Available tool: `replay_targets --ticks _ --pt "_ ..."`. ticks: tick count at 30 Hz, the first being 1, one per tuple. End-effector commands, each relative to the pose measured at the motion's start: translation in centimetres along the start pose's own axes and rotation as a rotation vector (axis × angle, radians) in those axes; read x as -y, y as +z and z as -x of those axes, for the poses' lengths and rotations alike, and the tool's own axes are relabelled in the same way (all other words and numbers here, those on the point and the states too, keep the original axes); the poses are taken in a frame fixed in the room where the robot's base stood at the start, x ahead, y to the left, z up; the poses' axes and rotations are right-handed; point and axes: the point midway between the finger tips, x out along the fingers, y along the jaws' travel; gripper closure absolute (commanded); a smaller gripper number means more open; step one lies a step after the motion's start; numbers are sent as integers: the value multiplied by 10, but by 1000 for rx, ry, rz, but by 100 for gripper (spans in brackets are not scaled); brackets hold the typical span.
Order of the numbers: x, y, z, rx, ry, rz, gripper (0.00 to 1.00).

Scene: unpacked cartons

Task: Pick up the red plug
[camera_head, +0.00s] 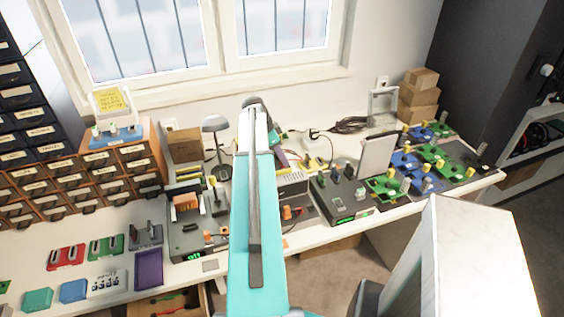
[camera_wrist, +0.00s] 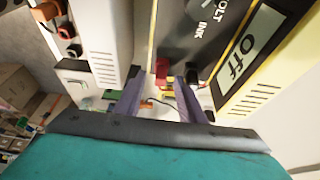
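A small red plug (camera_wrist: 161,70) shows near the middle of the wrist view, at the edge of a dark device (camera_wrist: 190,35) with "VOLT" lettering and an "Off" display. A black plug-like piece (camera_wrist: 191,71) is just right of it. My gripper (camera_wrist: 160,80) is open, its two purple-grey fingers apart with the red plug seen in the gap between the tips. The gap holds nothing that I can see gripped; how far the plug is beyond the tips is unclear. In the head view my own arm covers the middle of the bench, and I cannot make out the red plug there.
A light grey box (camera_wrist: 98,45) with orange-brown knobs stands close on the left in the wrist view. The crowded bench (camera_head: 105,256) carries a lamp (camera_head: 216,125), a grey device (camera_head: 345,200) and green and blue boards (camera_head: 428,160). Cartons (camera_head: 418,95) are stacked at the back right.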

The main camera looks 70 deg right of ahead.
Motion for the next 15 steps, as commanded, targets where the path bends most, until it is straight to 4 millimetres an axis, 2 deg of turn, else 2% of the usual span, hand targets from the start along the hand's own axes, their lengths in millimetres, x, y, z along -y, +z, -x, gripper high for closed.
replay_targets --ticks 11,15 --pt "0 0 0 0 0 -1 64" --pt "0 0 0 0 0 -1 84"
